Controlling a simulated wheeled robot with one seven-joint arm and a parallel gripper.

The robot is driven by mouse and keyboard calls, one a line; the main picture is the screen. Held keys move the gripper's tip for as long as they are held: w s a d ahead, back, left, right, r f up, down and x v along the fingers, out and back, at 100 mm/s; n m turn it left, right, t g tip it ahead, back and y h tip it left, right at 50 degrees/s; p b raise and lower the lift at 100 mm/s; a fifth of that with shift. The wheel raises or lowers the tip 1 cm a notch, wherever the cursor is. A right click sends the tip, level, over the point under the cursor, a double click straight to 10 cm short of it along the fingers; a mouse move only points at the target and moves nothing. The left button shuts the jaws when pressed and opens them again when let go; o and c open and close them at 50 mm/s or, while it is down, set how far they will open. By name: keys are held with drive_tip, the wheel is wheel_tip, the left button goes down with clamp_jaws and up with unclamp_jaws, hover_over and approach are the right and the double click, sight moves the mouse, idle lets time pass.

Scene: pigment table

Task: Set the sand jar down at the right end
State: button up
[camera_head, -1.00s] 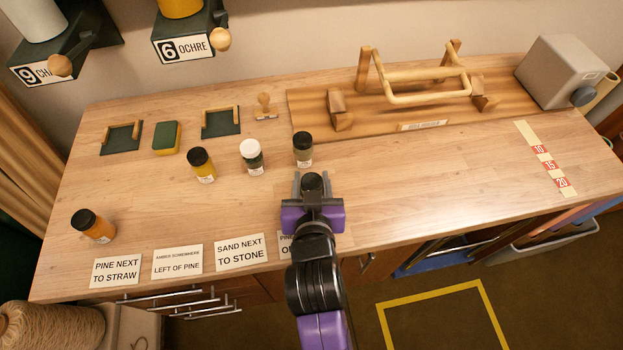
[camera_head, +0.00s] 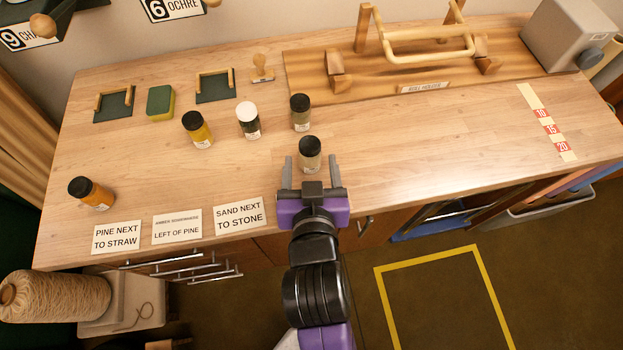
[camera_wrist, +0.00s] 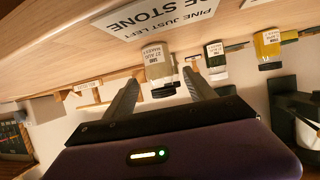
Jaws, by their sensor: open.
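The sand jar (camera_head: 310,157), pale beige with a black lid, stands upright on the table at the right end of the row, in front of the grey-olive stone jar (camera_head: 300,114). My gripper (camera_head: 310,161) is open, with its fingers on either side of the sand jar near the tips and a gap on both sides. In the wrist view, the jar (camera_wrist: 157,62) appears just past and between the fingertips (camera_wrist: 160,78). To its left stand the white-lidded dark green jar (camera_head: 249,121) and the yellow jar (camera_head: 198,131). An orange jar (camera_head: 92,194) stands far left.
Cards lie along the front edge, including "SAND NEXT TO STONE" (camera_head: 239,216); another card (camera_wrist: 150,18) shows in the wrist view. A wooden roll holder (camera_head: 400,75) stands behind. The table right of the jars is clear up to the marked strip (camera_head: 546,122).

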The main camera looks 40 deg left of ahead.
drive_tip(key=shift+v, duration=2.45)
drive_tip(key=s+d+f+m+t+h, duration=0.1)
drive_tip(key=d+f+m+h, duration=0.1)
drive_tip(key=d, duration=0.8)
drive_tip(key=s+d+f+m+t+h, duration=0.1)
drive_tip(key=s+d+f, duration=0.15)
drive_tip(key=d, duration=0.65)
drive_tip(key=s+d+r+m+t+h, duration=0.1)
drive_tip(key=s+d+r+m+h, duration=0.1)
drive_tip(key=s+d, duration=0.4)
drive_tip(key=s+d+r+m+t+h, duration=0.1)
drive_tip(key=s+d+r+m+h, duration=0.2)
drive_tip(key=s+d, duration=0.3)
drive_tip(key=d+h, duration=0.1)
drive_tip(key=d, duration=0.4)
drive_tip(key=shift+s+r+t, duration=0.25)
drive_tip(key=shift+r+t, duration=0.05)
